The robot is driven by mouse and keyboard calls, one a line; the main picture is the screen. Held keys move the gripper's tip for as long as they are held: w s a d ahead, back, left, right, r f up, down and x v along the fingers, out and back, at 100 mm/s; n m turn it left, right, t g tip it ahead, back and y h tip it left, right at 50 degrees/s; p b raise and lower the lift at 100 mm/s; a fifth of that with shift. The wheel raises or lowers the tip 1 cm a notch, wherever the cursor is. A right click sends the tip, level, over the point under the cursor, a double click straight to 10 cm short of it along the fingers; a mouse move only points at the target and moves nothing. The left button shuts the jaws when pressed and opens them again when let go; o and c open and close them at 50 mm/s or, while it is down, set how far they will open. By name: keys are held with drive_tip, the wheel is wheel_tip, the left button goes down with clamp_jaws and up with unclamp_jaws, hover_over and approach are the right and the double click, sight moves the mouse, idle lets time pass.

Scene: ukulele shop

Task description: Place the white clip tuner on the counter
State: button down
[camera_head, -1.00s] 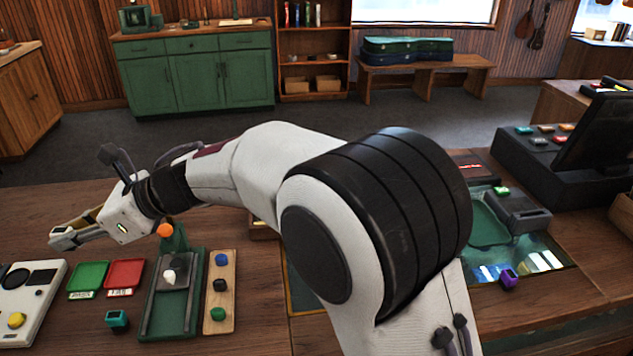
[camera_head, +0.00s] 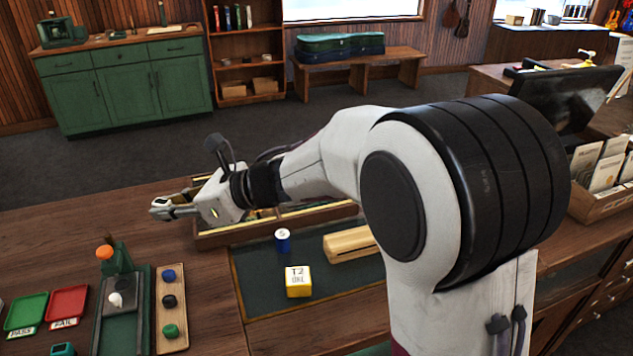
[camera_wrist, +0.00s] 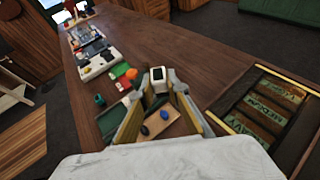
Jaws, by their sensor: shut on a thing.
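My gripper (camera_head: 160,207) is over the wooden counter (camera_head: 205,285), left of the middle of the head view. In the wrist view my gripper (camera_wrist: 157,84) is shut on the white clip tuner (camera_wrist: 157,75), a small white block with a dark screen, held between the fingertips. In the head view the tuner is small and mostly hidden by the fingers. The counter also fills the middle of the wrist view (camera_wrist: 190,60). The tuner appears raised above the counter; its exact height is hard to tell.
A sectioned tray (camera_head: 210,242) lies beneath and right of my wrist. A dark mat holds a yellow block (camera_head: 298,281), a blue-and-white cylinder (camera_head: 283,240) and a wooden block (camera_head: 350,244). A green fixture (camera_head: 122,325), a peg board (camera_head: 171,335) and red and green trays stand left. Bare counter lies between.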

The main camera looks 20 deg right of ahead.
drive_tip(key=s+d+f+m+t+h, duration=0.1)
drive_tip(key=s+d+f, duration=0.2)
drive_tip(key=d, duration=0.3)
drive_tip(key=s+d+f+m+t, duration=0.1)
drive_tip(key=s+d+f, duration=0.2)
drive_tip(key=d, duration=0.3)
drive_tip(key=shift+d+f+m+h, duration=0.15)
drive_tip(key=shift+f+m+h, duration=0.15)
drive_tip(key=shift+h, duration=0.1)
hover_over(253, 284)
drive_tip(key=shift+f, duration=2.85)
drive_tip(key=shift+f, duration=0.15)
drive_tip(key=shift+f, duration=1.95)
drive_tip(key=shift+f, duration=0.15)
